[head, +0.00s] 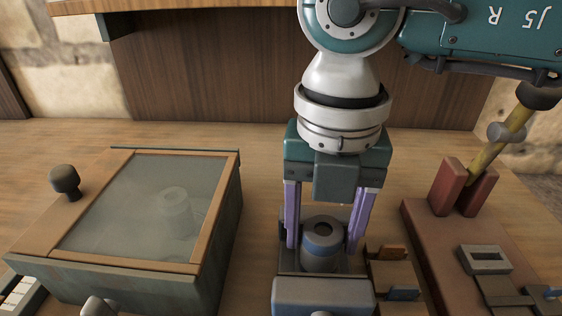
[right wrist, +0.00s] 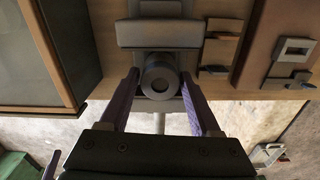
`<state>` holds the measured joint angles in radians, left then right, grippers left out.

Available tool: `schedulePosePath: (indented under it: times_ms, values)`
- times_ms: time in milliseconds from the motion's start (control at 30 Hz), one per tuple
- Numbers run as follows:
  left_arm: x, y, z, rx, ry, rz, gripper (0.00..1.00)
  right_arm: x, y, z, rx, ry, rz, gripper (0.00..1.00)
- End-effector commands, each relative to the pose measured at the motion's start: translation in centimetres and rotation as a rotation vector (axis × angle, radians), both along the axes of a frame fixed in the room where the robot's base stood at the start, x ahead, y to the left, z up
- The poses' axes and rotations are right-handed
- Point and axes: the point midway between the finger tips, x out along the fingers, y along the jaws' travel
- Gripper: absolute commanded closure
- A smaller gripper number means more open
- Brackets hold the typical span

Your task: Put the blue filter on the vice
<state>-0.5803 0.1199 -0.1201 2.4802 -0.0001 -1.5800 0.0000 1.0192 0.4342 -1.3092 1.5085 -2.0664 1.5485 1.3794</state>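The blue filter (head: 322,247) is a short upright cylinder with a blue band and a round hole in its grey top. It stands at the vice (head: 322,294), just behind its blue-grey front block. Whether it rests fully on the vice is hidden. My right gripper (head: 324,246) points down with its purple fingers on either side of the filter, with a gap on both sides. The right wrist view shows the filter (right wrist: 160,80) between the spread fingers. My left gripper is outside the head view; a purple bar at the lower left of the right wrist view may be its finger.
A glass-lidded box (head: 225,240) with a dark knob (head: 65,181) stands at the left; a pale cylinder (head: 175,208) shows dimly through its glass. At the right, a reddish base (head: 432,245) carries a square ring (head: 485,260). Small brown and blue-tipped blocks stand close beside the vice.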

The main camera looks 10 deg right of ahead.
Motion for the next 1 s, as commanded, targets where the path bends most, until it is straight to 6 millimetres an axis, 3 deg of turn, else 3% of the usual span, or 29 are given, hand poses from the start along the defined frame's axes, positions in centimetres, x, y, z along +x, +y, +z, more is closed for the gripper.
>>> schedulePosePath:
  times_ms: [167,500,1000]
  values:
    - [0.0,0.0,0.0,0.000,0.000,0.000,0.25,0.0,0.0,0.0,0.000,0.000,0.000,0.16]
    - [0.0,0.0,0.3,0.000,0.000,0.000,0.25,0.1,0.0,0.8,0.002,-0.002,0.000,0.16]
    - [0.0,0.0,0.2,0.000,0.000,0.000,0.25,0.1,0.0,10.7,0.001,-0.004,0.000,0.16]
